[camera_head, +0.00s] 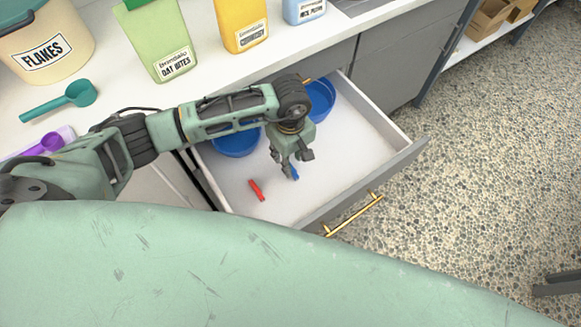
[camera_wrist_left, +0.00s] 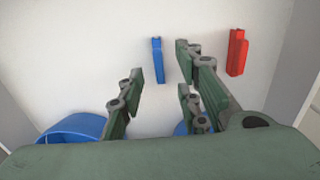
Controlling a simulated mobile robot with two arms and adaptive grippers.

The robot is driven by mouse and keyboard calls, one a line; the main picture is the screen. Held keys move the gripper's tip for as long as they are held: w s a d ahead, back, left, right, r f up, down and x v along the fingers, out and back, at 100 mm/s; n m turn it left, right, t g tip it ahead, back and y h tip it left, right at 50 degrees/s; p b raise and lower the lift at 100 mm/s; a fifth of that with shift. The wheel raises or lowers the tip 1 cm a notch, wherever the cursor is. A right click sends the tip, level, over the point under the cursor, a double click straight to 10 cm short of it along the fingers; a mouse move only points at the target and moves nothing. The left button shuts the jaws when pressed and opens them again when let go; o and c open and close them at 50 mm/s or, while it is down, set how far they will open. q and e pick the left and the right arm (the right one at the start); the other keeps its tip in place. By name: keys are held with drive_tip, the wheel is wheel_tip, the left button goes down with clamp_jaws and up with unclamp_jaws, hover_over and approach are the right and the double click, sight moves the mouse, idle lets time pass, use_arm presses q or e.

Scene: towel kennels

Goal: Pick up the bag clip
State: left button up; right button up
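My left gripper (camera_head: 291,163) points down into the open drawer (camera_head: 411,156). It is open, with its fingers spread apart. A small blue clip (camera_head: 294,173) lies on the drawer floor just beyond the fingertips. In the left wrist view, the blue clip (camera_wrist_left: 157,60) appears between the fingertips of the left gripper (camera_wrist_left: 159,66), and nothing is held. A red clip (camera_head: 257,190) lies to the left of it in the head view. In the left wrist view, the red clip (camera_wrist_left: 237,52) is right of the fingers. My right gripper is not in view.
Two blue bowls stand in the drawer, one at the left (camera_head: 236,143) and one at the back (camera_head: 320,99). The counter above holds a flakes tub (camera_head: 45,45), a teal scoop (camera_head: 75,95) and several food bags. The drawer's right half is clear.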

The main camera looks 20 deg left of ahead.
use_arm(q)
wheel_tip(320, 180, down, 5)
drive_tip(key=shift+w+f+p, duration=0.15)
drive_tip(key=shift+p, duration=0.15)
drive_tip(key=shift+c, duration=0.4)
clamp_jaws()
